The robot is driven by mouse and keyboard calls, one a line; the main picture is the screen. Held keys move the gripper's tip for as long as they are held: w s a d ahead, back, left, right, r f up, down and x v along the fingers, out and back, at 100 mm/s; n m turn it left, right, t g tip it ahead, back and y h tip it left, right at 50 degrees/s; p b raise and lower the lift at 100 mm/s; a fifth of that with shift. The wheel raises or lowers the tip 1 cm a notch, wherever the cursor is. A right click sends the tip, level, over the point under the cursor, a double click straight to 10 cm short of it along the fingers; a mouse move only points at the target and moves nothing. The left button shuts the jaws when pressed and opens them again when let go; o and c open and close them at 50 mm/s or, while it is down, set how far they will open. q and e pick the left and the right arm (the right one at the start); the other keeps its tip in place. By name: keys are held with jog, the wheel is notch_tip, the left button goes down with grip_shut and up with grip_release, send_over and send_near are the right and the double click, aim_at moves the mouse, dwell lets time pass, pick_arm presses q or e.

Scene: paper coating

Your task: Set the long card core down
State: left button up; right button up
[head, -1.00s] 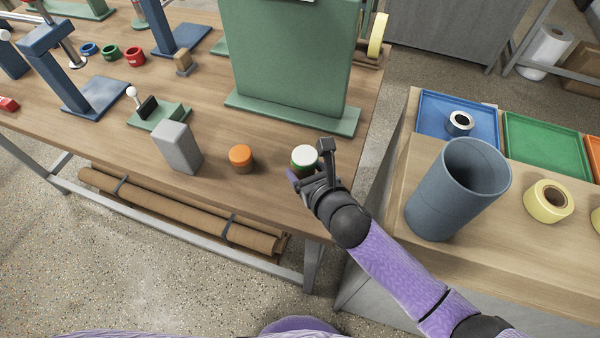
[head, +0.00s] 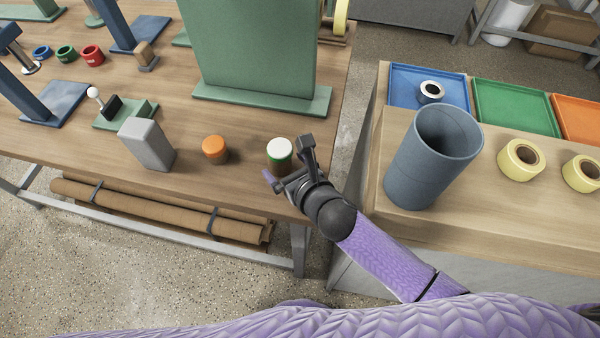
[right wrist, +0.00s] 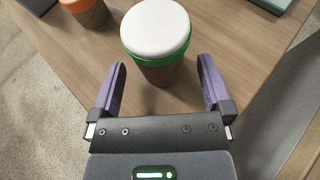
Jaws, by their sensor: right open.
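My left gripper is not in view.
A grey block (head: 147,145) stands left of the orange-topped core. A green stand (head: 250,60) rises behind. On the right bench are a blue-grey open cylinder (head: 425,165), yellow rolls (head: 512,172) and coloured trays (head: 505,100). A floor gap separates table and bench.

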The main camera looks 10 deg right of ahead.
jog(key=p+v, duration=0.2)
jog(key=v, duration=0.7)
jog(key=shift+s+d+r, duration=0.1)
jog(key=shift+s+r, duration=0.1)
jog(key=shift+s, duration=0.05)
jog(key=shift+s+d, duration=0.1)
jog(key=shift+s, duration=0.05)
